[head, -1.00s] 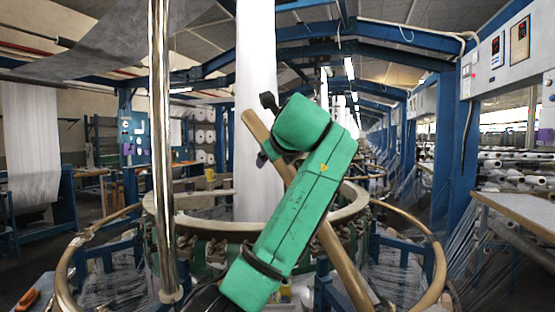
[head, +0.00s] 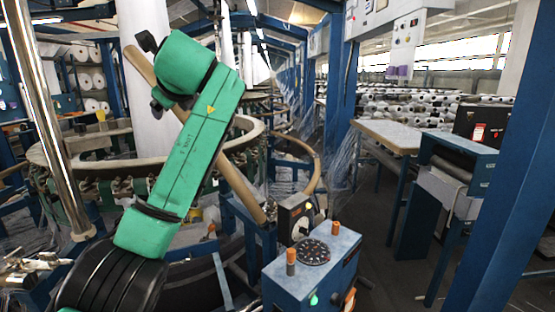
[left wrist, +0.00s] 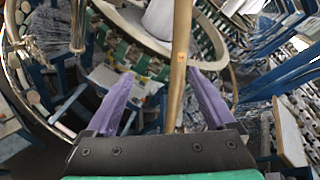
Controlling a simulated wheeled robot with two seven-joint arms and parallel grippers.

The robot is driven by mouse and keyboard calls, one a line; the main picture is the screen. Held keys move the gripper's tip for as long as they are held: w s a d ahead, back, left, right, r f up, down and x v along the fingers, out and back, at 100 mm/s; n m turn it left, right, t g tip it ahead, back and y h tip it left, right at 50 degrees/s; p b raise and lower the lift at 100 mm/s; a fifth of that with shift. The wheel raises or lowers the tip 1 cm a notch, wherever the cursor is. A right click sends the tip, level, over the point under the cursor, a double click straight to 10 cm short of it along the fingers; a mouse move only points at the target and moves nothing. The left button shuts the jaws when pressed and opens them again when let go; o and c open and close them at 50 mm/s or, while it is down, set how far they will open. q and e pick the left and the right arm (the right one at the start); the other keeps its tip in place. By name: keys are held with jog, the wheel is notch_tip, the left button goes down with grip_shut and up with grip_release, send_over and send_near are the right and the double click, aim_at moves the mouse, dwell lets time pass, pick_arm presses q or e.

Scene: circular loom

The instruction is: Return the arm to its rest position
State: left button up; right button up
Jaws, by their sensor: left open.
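My left arm, with a green link and black joints, rises from the lower left in the head view, in front of the circular loom (head: 95,166). My left gripper (left wrist: 160,74) shows in the left wrist view with its two purple fingers spread apart. A tan bar (left wrist: 178,80) runs upright in that view between the fingertips' lines; I cannot tell how far beyond them it lies. The tan bar also shows slanting behind my arm in the head view (head: 236,184). The fingers are not visible in the head view, and my right gripper is out of view.
A blue control box (head: 312,275) with knobs and a dial stands at the bottom centre. A shiny metal pole (head: 42,120) stands at left. A table (head: 392,135) and blue posts (head: 342,95) are at right. Dark floor shows between them.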

pick_arm(q)
notch_tip(320, 180, down, 22)
jog(key=w+d+n+g+h, duration=0.1)
jog(key=w+n+g+h, duration=0.1)
jog(key=n+h, duration=0.15)
jog(key=s+f+n+g+h, duration=0.1)
jog(key=s+f+n, duration=0.25)
jog(key=f, duration=0.75)
jog(key=s+f+n+g+h, duration=0.1)
jog(key=s+f+n+g, duration=0.3)
jog(key=f, duration=0.6)
jog(key=s+a+f+n+g+h, duration=0.1)
jog(key=s+f+n, duration=0.5)
jog(key=s, duration=0.8)
jog(key=s+a+f+n+g+h, duration=0.1)
jog(key=s+f+n, duration=0.45)
jog(key=s, duration=0.85)
notch_tip(320, 180, down, 23)
jog(key=m, duration=0.2)
jog(key=s+a+f+g, duration=0.2)
jog(key=s+f, duration=1.4)
jog(key=s, duration=0.2)
jog(key=shift+a, duration=0.25)
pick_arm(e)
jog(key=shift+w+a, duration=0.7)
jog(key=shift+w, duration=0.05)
